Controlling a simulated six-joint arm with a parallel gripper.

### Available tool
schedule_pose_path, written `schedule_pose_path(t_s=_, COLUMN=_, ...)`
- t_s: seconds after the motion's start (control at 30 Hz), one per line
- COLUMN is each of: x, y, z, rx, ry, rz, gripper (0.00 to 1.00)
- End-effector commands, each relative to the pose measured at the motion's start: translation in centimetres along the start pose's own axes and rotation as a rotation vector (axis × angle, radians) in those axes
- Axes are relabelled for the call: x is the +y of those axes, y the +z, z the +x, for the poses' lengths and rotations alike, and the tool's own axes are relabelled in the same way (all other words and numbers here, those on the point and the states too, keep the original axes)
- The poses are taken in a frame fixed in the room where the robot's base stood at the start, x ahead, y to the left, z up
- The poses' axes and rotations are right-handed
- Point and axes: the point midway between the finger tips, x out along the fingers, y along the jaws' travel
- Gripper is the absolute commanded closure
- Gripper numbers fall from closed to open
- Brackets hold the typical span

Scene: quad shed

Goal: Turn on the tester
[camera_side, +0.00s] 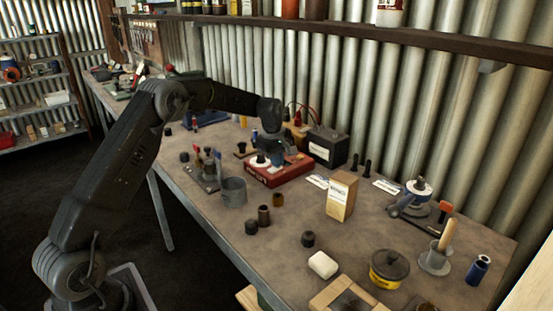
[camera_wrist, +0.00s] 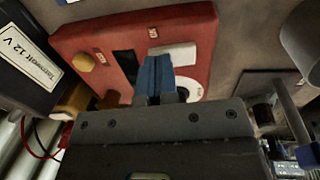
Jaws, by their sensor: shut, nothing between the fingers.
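The tester, a red box (camera_side: 279,172), lies on the workbench below the end of my arm. In the wrist view the red tester (camera_wrist: 205,35) has a dark slot (camera_wrist: 126,65), a tan knob (camera_wrist: 82,62), a pale label (camera_wrist: 180,54) and a white round part (camera_wrist: 190,88) partly hidden by my gripper. My gripper (camera_wrist: 154,62) has its blue fingers together, empty, over the middle of the tester's face. In the side view my gripper (camera_side: 275,160) is just above the tester; whether it touches I cannot tell.
A black 12 V battery (camera_side: 328,147) stands behind the tester; it also shows in the wrist view (camera_wrist: 25,65) with a red cable. A grey cup (camera_side: 234,192), dark cylinders and a tan carton (camera_side: 341,196) stand nearby. The corrugated wall closes the back.

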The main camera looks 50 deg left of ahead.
Motion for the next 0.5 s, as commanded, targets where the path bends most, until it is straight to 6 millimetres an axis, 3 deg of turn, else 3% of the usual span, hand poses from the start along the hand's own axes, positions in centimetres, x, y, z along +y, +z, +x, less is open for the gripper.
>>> schedule_pose_path(t_s=0.1, x=0.15, y=0.0, z=0.75, rx=-0.001, ry=-0.002, rz=0.0, gripper=1.0)
schedule_pose_path(t_s=0.5, x=-0.41, y=-0.01, z=0.66, rx=-0.001, ry=-0.007, rz=0.0, gripper=1.0)
